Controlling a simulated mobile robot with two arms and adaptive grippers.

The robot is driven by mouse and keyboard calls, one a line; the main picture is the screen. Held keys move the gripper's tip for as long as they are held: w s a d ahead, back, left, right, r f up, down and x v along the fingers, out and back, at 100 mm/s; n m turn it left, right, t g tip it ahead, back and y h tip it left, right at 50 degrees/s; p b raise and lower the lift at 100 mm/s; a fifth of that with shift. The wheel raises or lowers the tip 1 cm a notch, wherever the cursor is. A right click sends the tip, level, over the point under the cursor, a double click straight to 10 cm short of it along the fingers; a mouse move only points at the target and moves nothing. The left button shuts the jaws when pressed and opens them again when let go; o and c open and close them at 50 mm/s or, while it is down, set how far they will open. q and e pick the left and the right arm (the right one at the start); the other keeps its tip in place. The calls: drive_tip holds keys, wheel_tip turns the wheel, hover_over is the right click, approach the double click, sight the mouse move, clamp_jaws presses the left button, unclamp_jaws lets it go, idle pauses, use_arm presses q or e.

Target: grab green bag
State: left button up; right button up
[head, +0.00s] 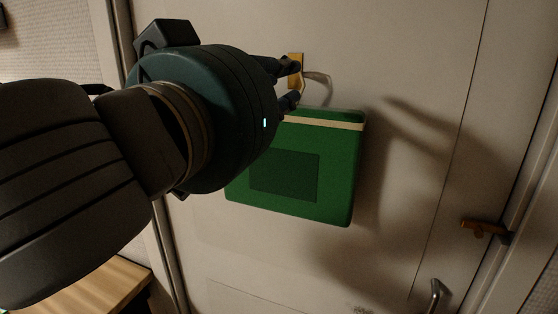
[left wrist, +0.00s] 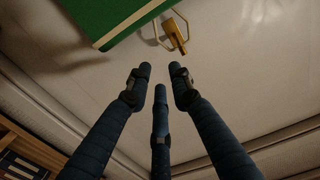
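The green bag (head: 332,182) hangs against a pale door, with a cream stripe near its top and a darker green patch. Its thin handle (head: 320,77) loops up at a brass hook (head: 297,58). My left gripper (head: 290,82) is in front of the bag's upper left part and hides it; its fingers point at the hook and handle. In the left wrist view the fingertips (left wrist: 160,76) are apart with nothing between them. The bag (left wrist: 112,22) and the hook (left wrist: 176,38) lie beyond the tips. My right gripper is not in view.
The pale door (head: 430,70) stands behind the bag. An orange-brown handle (head: 483,229) and a metal handle (head: 436,294) are at the lower right. A wooden surface (head: 105,285) is at the lower left. The area right of the bag is clear.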

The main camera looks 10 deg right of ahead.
use_arm(q)
drive_tip(key=p, duration=0.2)
approach(303, 76)
drive_tip(key=d+x, duration=0.1)
drive_tip(key=x, duration=0.2)
drive_tip(key=p+x, duration=0.3)
drive_tip(key=x, duration=0.1)
drive_tip(key=shift+w+r, duration=0.1)
drive_tip(key=shift+w, duration=0.2)
clamp_jaws()
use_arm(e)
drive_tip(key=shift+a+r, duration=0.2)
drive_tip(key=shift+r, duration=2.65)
